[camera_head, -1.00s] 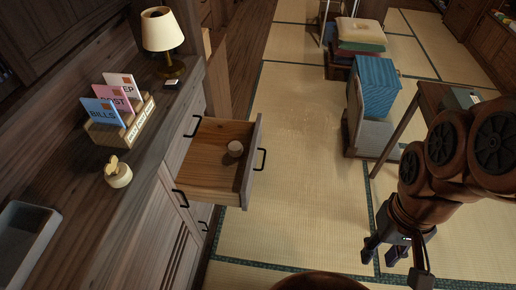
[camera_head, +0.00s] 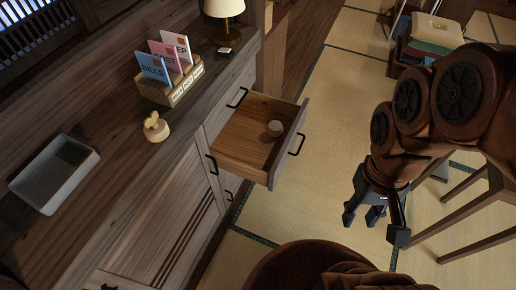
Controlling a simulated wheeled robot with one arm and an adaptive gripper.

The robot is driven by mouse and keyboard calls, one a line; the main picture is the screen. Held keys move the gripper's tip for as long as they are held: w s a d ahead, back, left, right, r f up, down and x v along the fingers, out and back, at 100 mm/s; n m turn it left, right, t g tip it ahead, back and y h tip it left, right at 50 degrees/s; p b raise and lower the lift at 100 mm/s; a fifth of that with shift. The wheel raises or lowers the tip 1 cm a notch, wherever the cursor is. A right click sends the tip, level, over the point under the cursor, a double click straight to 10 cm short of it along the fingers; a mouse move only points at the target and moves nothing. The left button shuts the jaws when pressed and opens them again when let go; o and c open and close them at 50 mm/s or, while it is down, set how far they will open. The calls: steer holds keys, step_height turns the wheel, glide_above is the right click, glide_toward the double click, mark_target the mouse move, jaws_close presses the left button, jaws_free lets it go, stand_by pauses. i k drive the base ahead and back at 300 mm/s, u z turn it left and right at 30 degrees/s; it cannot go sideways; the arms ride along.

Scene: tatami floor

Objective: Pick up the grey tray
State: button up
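The grey tray (camera_head: 50,187) lies on the dark wooden cabinet top at the left. It is shallow, rectangular and looks empty, with its whole outline in view. My gripper (camera_head: 363,218) hangs over the tatami floor at the right, well apart from the tray, with the open drawer between them. Its two dark fingers are spread with nothing between them.
A letter holder (camera_head: 172,83), a small wooden apple-like ornament (camera_head: 156,128) and a lamp (camera_head: 224,12) stand on the cabinet top. A wooden table (camera_head: 481,210) stands at the right.

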mark_target(49, 179)
steer(key=u, duration=2.6)
steer(key=k, duration=1.1)
steer(key=u, duration=1.2)
steer(key=i, duration=1.3)
steer(key=z, duration=1)
